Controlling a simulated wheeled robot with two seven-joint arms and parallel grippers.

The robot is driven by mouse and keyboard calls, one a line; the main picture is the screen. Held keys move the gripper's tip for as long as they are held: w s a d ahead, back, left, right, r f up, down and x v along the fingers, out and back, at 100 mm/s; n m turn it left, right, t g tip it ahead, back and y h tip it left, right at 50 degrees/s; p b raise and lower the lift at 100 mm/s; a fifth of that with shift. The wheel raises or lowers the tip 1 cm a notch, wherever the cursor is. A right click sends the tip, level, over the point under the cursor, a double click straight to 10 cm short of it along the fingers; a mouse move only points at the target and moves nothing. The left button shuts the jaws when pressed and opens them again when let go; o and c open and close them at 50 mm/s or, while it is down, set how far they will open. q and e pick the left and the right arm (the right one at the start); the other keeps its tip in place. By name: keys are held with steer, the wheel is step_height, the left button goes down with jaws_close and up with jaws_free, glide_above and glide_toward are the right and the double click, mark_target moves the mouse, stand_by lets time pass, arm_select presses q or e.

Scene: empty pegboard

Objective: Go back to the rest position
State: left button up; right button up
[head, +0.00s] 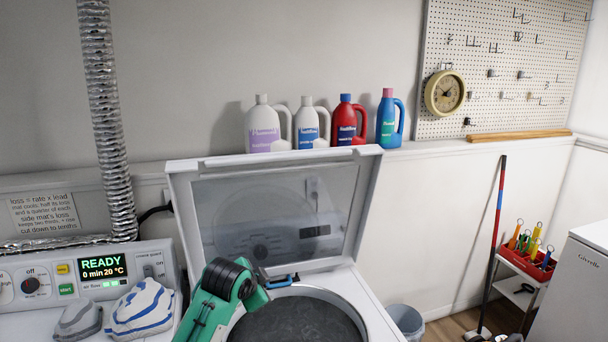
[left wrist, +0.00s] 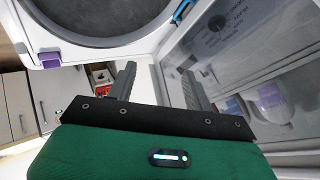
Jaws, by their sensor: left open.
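My left arm, green with black parts, comes into the head view from the lower left and its end stands in front of the open top-loading machine (head: 385,320). In the left wrist view my left gripper (left wrist: 158,82) has its two grey fingers spread apart, with nothing between them. The fingers cannot be made out clearly in the head view. My right gripper is in neither view.
The machine's glass lid (head: 275,215) stands raised behind the round drum opening (head: 300,322). A control panel (head: 100,267) and folded cloths (head: 141,308) are at left. Several bottles line the ledge; a pegboard (head: 490,110) holds a clock (head: 445,93). A bin (head: 407,320) stands right.

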arm_select(q)
steer(key=s+a+f+n+g, duration=0.1)
steer(key=s+a+f+n, duration=0.15)
steer(key=s+f, duration=0.6)
steer(key=s+a+f+n+g, duration=0.1)
steer(key=s+a+f+n, duration=0.15)
steer(key=s+f, duration=0.6)
steer(key=s+a+f+n+g+y, duration=0.1)
steer(key=s+a+n+g, duration=0.2)
steer(key=s, duration=1)
steer(key=s+a+f+n+y, duration=0.15)
steer(key=s+a, duration=0.25)
steer(key=s, duration=0.9)
step_height(320, 180, down, 35)
steer(key=s+g+b, duration=0.2)
steer(key=b, duration=0.1)
steer(key=s+a+f+b, duration=0.1)
steer(key=s+f, duration=0.8)
steer(key=f, duration=0.1)
steer(key=s+a+f+b, duration=0.1)
steer(key=s+a+f, duration=0.1)
steer(key=s+f, duration=0.7)
steer(key=shift+s+a+f+g, duration=0.25)
steer(key=shift+f+g, duration=0.15)
steer(key=shift+f, duration=0.35)
